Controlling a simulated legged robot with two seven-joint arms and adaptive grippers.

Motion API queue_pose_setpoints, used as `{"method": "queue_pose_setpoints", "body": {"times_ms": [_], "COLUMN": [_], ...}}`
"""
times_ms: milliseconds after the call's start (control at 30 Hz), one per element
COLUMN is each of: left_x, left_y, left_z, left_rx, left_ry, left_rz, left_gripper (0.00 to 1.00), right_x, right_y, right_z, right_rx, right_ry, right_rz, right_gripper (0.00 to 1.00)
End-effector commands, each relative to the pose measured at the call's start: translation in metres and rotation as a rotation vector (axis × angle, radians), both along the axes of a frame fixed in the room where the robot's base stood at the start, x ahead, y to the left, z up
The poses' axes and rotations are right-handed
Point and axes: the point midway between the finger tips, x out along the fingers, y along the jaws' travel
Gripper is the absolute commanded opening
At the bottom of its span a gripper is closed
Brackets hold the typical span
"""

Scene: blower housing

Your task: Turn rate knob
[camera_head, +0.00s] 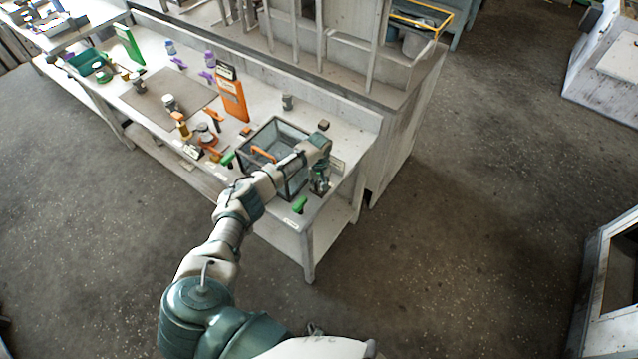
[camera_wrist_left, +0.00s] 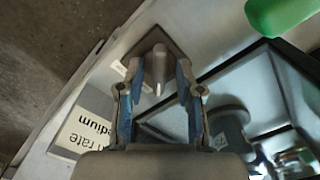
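The rate knob (camera_wrist_left: 159,72) is a grey lever-like handle on a dark diamond-shaped base, seen in the left wrist view. My left gripper (camera_wrist_left: 158,78) is open, with one finger on each side of the knob; a gap shows, and contact cannot be told. In the head view my left gripper (camera_head: 320,187) points down at the bench's right end, beside the glass-sided box, and hides the knob. My right gripper is not in view.
The dark-framed box (camera_head: 277,126) with an orange handle (camera_head: 263,154) stands close to my left arm. A green object (camera_head: 299,205) sits near the bench's front edge. An orange panel (camera_head: 233,100) and several small items stand further left.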

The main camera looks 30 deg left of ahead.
Motion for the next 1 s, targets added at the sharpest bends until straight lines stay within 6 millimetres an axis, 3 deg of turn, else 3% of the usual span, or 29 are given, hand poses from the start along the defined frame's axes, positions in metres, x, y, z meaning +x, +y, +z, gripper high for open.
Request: {"method": "queue_pose_setpoints", "body": {"times_ms": [33,100,133,567,1000], "left_x": [0.000,0.000,0.000,0.000,-0.001], "left_y": [0.000,0.000,0.000,-0.001,0.000], "left_z": [0.000,0.000,0.000,0.001,0.001], "left_rx": [0.000,0.000,0.000,-0.004,-0.004], "left_ry": [0.000,0.000,0.000,0.001,0.002], "left_rz": [0.000,0.000,0.000,-0.050,-0.369], "left_gripper": [0.19,0.01,0.00,0.00,0.00], "right_x": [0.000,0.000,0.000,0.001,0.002], "right_y": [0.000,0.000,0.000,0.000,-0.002], "right_z": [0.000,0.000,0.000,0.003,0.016], "right_rx": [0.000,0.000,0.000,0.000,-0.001], "right_ry": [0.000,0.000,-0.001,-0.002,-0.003], "right_rz": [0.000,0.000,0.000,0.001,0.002], "right_gripper": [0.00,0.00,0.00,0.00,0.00]}}
